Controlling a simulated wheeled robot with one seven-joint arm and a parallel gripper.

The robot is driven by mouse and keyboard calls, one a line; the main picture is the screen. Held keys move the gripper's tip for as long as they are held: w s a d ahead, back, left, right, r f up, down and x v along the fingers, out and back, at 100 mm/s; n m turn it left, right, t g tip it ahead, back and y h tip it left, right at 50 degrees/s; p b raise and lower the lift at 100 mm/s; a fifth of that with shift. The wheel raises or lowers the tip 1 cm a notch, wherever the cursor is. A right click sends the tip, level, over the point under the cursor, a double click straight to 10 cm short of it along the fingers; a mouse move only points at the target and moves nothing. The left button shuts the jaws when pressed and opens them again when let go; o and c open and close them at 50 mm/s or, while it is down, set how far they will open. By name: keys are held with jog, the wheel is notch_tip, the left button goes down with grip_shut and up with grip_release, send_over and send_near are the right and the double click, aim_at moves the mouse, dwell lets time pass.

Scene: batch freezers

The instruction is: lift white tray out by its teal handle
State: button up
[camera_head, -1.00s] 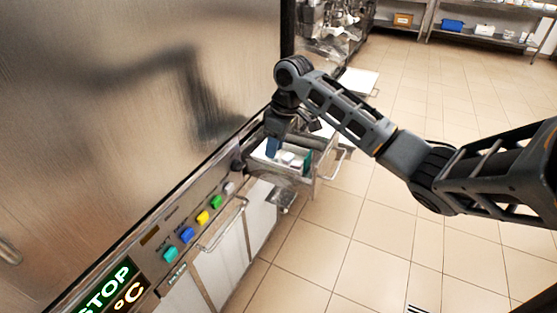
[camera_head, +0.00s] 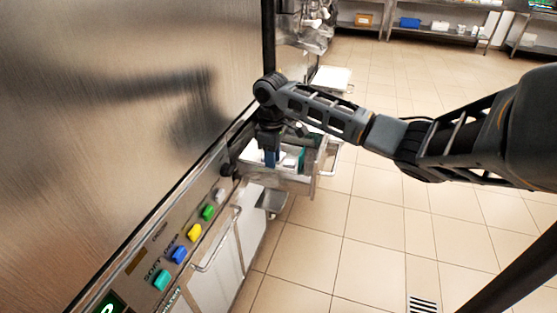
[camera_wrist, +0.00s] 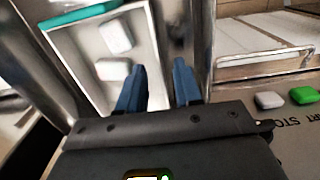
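The white tray (camera_wrist: 75,58) lies inside an open metal drawer (camera_head: 295,184) at the freezer front. Its teal handle (camera_wrist: 80,16) runs along the tray's far end in the wrist view and shows as a small teal patch (camera_head: 302,160) in the head view. Two white blocks (camera_wrist: 115,36) (camera_wrist: 112,70) sit in the tray. My gripper (camera_wrist: 160,78) has its blue fingers apart with nothing held between them. It points down over the drawer at the tray's near side edge, away from the handle. Whether the fingertips touch the tray cannot be told.
A tall steel freezer panel (camera_head: 130,90) stands at left, with coloured buttons (camera_head: 194,232) below it. Drawer and cabinet bar handles (camera_head: 218,240) stick out. A white board-like surface (camera_head: 332,78) lies beyond the drawer. The tiled floor at right is open.

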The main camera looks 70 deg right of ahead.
jog(key=shift+f, duration=1.1)
grip_shut()
